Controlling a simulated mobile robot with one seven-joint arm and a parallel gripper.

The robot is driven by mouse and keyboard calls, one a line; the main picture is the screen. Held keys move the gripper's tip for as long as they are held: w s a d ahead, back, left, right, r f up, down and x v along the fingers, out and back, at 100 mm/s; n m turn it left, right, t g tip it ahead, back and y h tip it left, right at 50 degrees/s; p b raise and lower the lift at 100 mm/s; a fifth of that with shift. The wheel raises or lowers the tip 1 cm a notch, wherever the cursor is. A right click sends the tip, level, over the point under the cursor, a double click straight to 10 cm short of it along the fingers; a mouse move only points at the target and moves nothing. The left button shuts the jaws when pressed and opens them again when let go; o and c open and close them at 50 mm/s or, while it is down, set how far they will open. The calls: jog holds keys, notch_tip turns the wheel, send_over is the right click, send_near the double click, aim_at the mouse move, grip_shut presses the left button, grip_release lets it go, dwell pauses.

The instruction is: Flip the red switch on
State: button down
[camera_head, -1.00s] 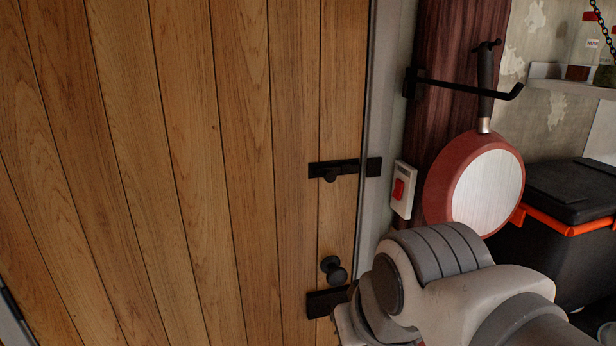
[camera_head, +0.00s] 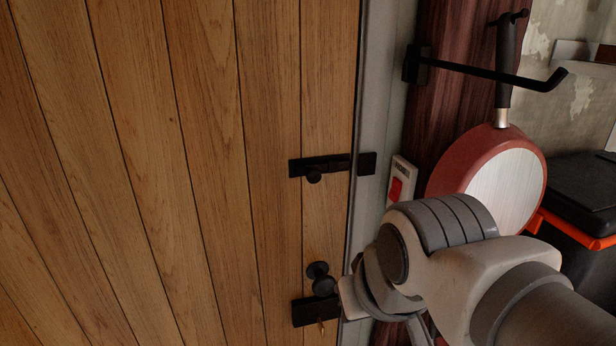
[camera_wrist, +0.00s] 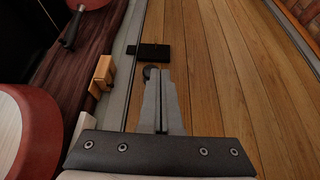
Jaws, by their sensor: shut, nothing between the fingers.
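The red switch (camera_head: 396,188) is a red rocker in a white plate on the wall strip right of the door frame, in the head view. My arm's grey joint sits just below it and close to its lower edge in the picture. My gripper (camera_wrist: 160,78) shows in the wrist view, with its two fingers shut together and empty. In the head view the fingers are hidden behind or below my arm. In the wrist view no red rocker is visible; a pale edge shows left of the gripper, and I cannot tell if it is the switch plate.
A wooden door (camera_head: 200,180) fills the left, with a black bolt (camera_head: 325,166) and a black knob (camera_head: 320,278). A red pan (camera_head: 478,160) hangs from a black bracket (camera_head: 480,72) right of the switch. A tan block (camera_wrist: 103,75) shows left of the fingers.

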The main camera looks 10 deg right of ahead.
aim_at(394, 190)
jog(key=w+d+r+h+p, duration=0.2)
jog(key=w+r, duration=0.5)
jog(key=w, duration=0.1)
jog(key=w+d+r+g+h+p, duration=0.1)
jog(key=w+d+r+h+p, duration=0.1)
jog(key=w+r, duration=0.5)
jog(key=shift+w+m+h+p, duration=0.4)
jog(key=shift+h+p, duration=0.2)
jog(key=shift+p, duration=0.15)
jog(key=shift+d+f, duration=0.15)
jog(key=x, duration=1)
jog(key=shift+d, duration=0.15)
jog(key=d+p, duration=0.1)
jog(key=d, duration=0.1)
jog(key=shift+d, duration=0.25)
jog(key=shift+d+f, duration=0.15)
jog(key=shift+d, duration=0.4)
